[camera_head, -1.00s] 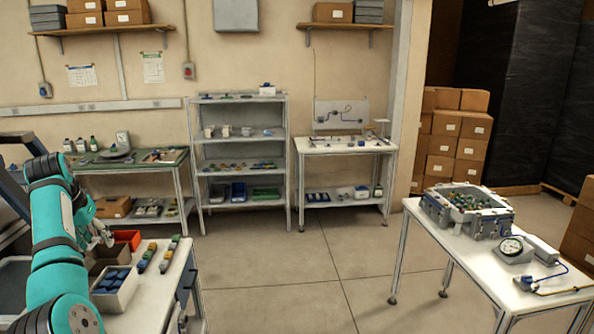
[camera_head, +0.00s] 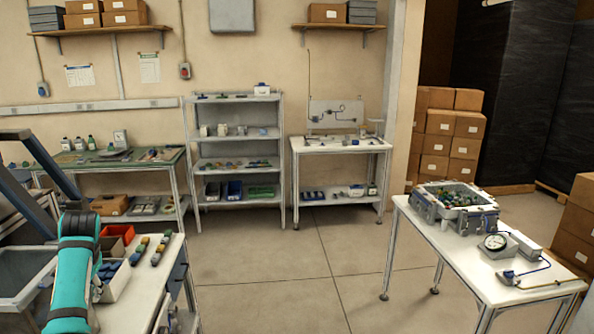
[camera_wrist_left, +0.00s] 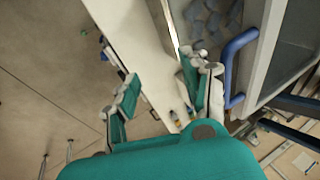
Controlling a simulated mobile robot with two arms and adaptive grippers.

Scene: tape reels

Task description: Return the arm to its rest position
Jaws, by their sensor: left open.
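My left arm (camera_head: 75,270) is teal and stands folded at the lower left of the head view, in front of the near table's left side. Its gripper is hidden in that view. In the left wrist view my left gripper (camera_wrist_left: 162,92) has its two fingers spread apart with nothing between them. Below the fingers are a pale tabletop strip (camera_wrist_left: 140,40) and small coloured items (camera_wrist_left: 182,117). My right gripper is in neither view.
The near table (camera_head: 145,290) holds a red bin (camera_head: 118,233), a white bin (camera_head: 118,286) with blue pieces and a row of coloured pieces (camera_head: 160,250). A grey tub (camera_head: 20,275) is left of my arm. The floor (camera_head: 280,260) between the tables is clear.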

